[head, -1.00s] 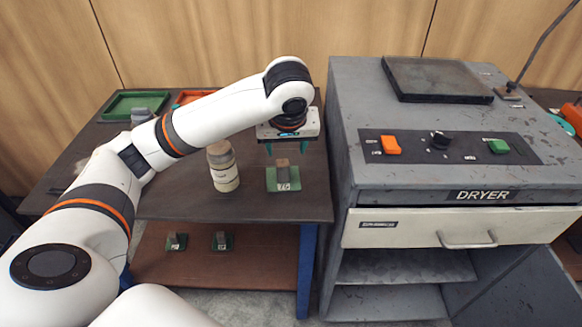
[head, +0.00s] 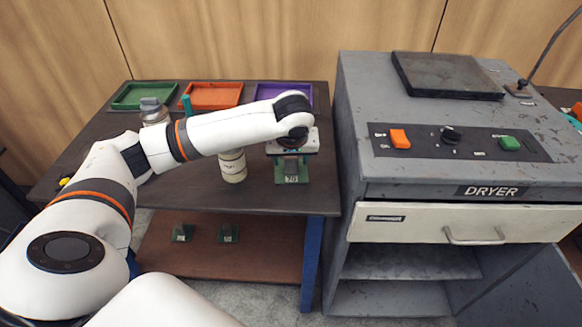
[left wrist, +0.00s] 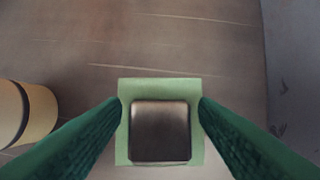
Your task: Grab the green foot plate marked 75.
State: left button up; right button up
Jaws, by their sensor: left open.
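A green foot plate (head: 292,179) with a grey block on it stands near the front right of the dark table. Its white label shows a number starting with 7; the second digit is hard to read. My left gripper (head: 291,157) is right above it, pointing down and hiding most of the block. In the left wrist view the plate (left wrist: 160,88) lies between the two open green fingers (left wrist: 160,103), which sit on either side of the dark block top. I cannot tell if they touch it. My right gripper is not in view.
A cream jar (head: 232,168) stands left of the plate. Green (head: 145,95), orange (head: 212,96) and purple (head: 285,94) trays line the back. Two small green plates (head: 182,233) (head: 228,233) stand on the lower shelf. The grey dryer (head: 350,130) rises close on the right.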

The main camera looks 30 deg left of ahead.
pick_arm(q)
jog(key=shift+c, duration=0.2)
grip_shut()
jog(key=shift+r, duration=0.1)
jog(key=shift+r, duration=0.1)
